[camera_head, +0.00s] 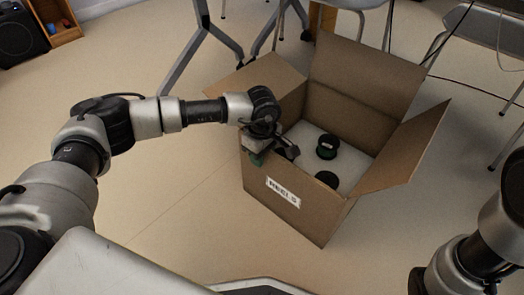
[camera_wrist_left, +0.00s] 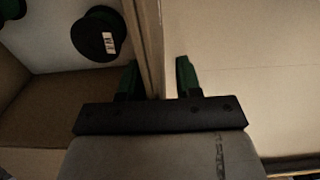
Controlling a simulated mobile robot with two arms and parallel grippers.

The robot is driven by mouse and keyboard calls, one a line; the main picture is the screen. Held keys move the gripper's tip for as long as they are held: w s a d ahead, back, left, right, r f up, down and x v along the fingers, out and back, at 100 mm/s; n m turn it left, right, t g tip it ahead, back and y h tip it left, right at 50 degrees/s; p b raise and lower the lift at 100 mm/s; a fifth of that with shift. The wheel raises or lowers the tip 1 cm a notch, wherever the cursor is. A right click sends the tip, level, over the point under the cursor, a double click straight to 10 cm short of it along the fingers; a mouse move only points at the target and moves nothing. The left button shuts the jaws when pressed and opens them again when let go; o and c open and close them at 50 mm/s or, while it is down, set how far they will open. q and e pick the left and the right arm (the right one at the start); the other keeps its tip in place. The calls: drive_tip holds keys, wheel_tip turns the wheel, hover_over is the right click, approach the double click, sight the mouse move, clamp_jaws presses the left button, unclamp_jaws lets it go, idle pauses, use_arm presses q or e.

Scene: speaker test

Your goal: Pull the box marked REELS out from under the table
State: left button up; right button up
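The open cardboard box (camera_head: 305,207) with a white REELS label stands upright on the floor, flaps spread. Black reels (camera_head: 327,147) lie on a pale surface inside it; one reel (camera_wrist_left: 98,35) shows in the left wrist view. My left gripper (camera_head: 264,152) is at the top edge of the box's near left wall. In the left wrist view its green-tipped fingers (camera_wrist_left: 160,76) stand either side of the cardboard wall (camera_wrist_left: 150,40). The left finger is close to the wall; a gap shows before the right one. My right arm is at the lower right; its gripper is not visible.
Grey table legs (camera_head: 196,50) stand behind the box, and metal chair legs (camera_head: 436,45) at the back right, with cables on the floor. A wooden shelf (camera_head: 62,25) and a black speaker (camera_head: 18,38) are at the far left. The floor (camera_head: 185,200) left of the box is clear.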

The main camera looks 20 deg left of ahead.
use_arm(q)
clamp_jaws()
idle(1.5)
